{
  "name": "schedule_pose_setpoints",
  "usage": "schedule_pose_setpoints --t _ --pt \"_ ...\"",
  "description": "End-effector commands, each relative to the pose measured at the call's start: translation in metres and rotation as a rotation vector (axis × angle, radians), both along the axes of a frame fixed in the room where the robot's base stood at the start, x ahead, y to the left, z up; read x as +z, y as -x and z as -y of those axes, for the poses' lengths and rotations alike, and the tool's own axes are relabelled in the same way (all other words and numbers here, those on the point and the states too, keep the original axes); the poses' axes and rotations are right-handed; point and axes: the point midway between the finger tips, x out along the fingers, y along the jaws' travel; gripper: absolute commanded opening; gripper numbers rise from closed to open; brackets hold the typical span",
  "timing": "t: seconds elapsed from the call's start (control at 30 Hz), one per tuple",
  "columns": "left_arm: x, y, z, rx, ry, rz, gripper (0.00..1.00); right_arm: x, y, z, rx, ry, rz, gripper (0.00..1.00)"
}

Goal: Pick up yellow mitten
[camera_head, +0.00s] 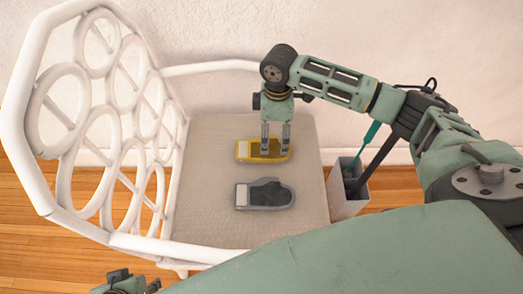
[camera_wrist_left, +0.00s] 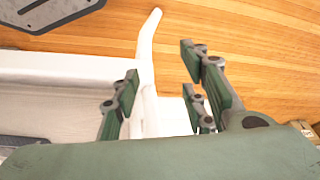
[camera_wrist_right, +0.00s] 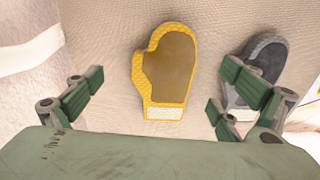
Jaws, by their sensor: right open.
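The yellow mitten (camera_head: 243,150) lies flat on the beige seat of a white chair, partly hidden by my right gripper in the head view. In the right wrist view the yellow mitten (camera_wrist_right: 166,68) shows whole, with a brown face and a pale cuff, between the spread fingers. My right gripper (camera_head: 275,148) points down over it, open and empty; its fingers (camera_wrist_right: 158,92) do not appear to touch the mitten. My left gripper (camera_wrist_left: 160,85) is open and empty by the chair's white frame, low at the left in the head view.
A grey mitten (camera_head: 264,195) lies on the seat (camera_head: 200,205) nearer to me, and also shows in the right wrist view (camera_wrist_right: 264,58). The chair's tall white ring-patterned side (camera_head: 60,125) stands at left. A pale bin (camera_head: 349,205) with a teal-handled tool stands right of the seat.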

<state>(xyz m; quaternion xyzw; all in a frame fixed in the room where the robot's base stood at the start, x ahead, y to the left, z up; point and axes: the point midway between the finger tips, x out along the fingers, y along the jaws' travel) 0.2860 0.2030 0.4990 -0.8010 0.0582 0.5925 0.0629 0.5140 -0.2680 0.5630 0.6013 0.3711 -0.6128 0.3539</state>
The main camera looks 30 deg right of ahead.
Motion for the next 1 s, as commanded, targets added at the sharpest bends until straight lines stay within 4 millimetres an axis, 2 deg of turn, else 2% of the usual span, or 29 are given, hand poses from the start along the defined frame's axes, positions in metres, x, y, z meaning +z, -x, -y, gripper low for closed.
schedule_pose_setpoints --t 0.27,0.4,0.5,0.63,0.77,1.0 --pt "0.025 0.007 -0.002 0.001 0.0 0.015 0.4 -0.022 0.003 -0.003 -0.001 -0.001 0.0 0.96" --pt "0.018 0.009 -0.002 0.001 0.0 0.015 0.4 -0.046 0.006 -0.006 -0.002 -0.001 -0.002 0.96" --pt "0.016 0.009 -0.002 0.002 -0.001 0.014 0.4 -0.054 0.006 -0.006 -0.001 -0.002 0.001 0.96" --pt "0.016 0.009 -0.002 0.001 0.0 0.011 0.4 -0.056 0.006 -0.006 -0.001 0.0 0.002 0.96" --pt "0.013 0.0 -0.002 0.002 -0.001 0.001 0.4 -0.055 0.006 -0.006 -0.001 0.0 0.002 0.96" --pt "0.013 0.001 -0.002 0.002 -0.001 0.0 0.4 -0.055 0.006 -0.006 -0.001 0.0 0.002 0.77"
